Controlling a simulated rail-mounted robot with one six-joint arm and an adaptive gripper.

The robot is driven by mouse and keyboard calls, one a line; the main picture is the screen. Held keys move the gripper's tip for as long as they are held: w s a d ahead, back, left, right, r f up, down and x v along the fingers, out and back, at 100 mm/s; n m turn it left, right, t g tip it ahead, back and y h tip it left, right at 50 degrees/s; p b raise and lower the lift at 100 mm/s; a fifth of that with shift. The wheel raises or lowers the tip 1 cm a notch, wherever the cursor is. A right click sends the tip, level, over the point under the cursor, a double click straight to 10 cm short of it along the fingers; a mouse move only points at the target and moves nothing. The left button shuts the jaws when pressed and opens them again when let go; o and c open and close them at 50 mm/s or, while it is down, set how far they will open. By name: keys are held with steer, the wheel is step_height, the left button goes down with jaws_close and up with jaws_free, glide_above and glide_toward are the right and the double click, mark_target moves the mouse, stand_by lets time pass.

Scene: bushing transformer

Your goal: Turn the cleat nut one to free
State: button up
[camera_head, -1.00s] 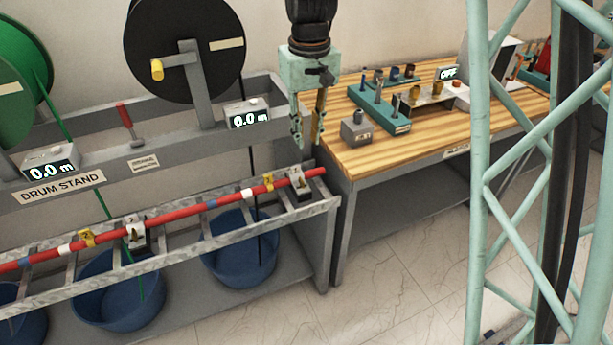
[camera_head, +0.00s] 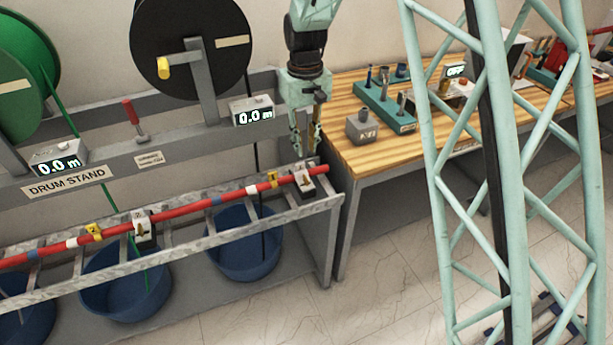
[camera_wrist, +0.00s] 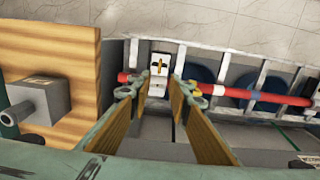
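The right-hand cleat (camera_head: 305,186) is a small pale block with a brass wing-like nut, at the right end of the red cable (camera_head: 200,204) on the tray. In the wrist view the same cleat (camera_wrist: 159,69) shows its brass nut on top, just beyond my fingertips. My gripper (camera_head: 306,152) is above this cleat, pointing down. The wrist view shows my gripper (camera_wrist: 159,90) open, with nothing between the fingers. A gap seems to remain between fingertips and nut. Another cleat (camera_head: 145,230) with a similar nut sits farther left on the cable.
The wooden bench (camera_head: 375,150) stands close to the right of my gripper, with a grey block (camera_head: 362,128) near its edge. The drum stand (camera_head: 180,160) rises behind the tray. Blue tubs (camera_head: 245,250) are below. A green lattice column (camera_head: 500,200) stands at right.

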mark_target(306, 180)
steer(key=shift+f, duration=0.1)
steer(key=shift+f+b, duration=0.75)
steer(key=shift+f, duration=6.1)
jaws_close()
